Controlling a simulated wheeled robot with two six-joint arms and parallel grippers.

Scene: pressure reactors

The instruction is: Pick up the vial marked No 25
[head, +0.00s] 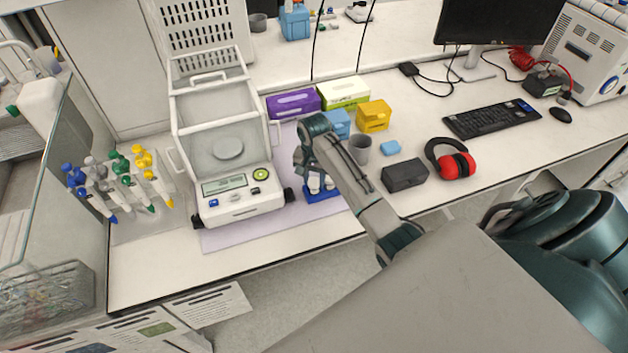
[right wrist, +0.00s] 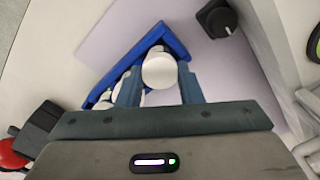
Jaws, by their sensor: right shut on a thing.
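A blue rack (head: 322,196) stands on the lilac mat to the right of the balance, and it also shows in the right wrist view (right wrist: 172,36). It holds several white-capped vials (head: 314,184). My right gripper (head: 313,176) reaches down over the rack from above. In the right wrist view its two fingers (right wrist: 159,88) are shut on one white-capped vial (right wrist: 158,70) at one end of the row. Other white caps (right wrist: 124,92) lie to the left, partly hidden behind a finger. No number can be read on any vial. My left gripper is not in view.
The balance (head: 236,196) with its glass draft shield stands close left of the rack. A grey cup (head: 360,149), a black box (head: 404,176) and red ear defenders (head: 457,165) are to the right. Purple (head: 293,104) and yellow (head: 373,116) boxes stand behind.

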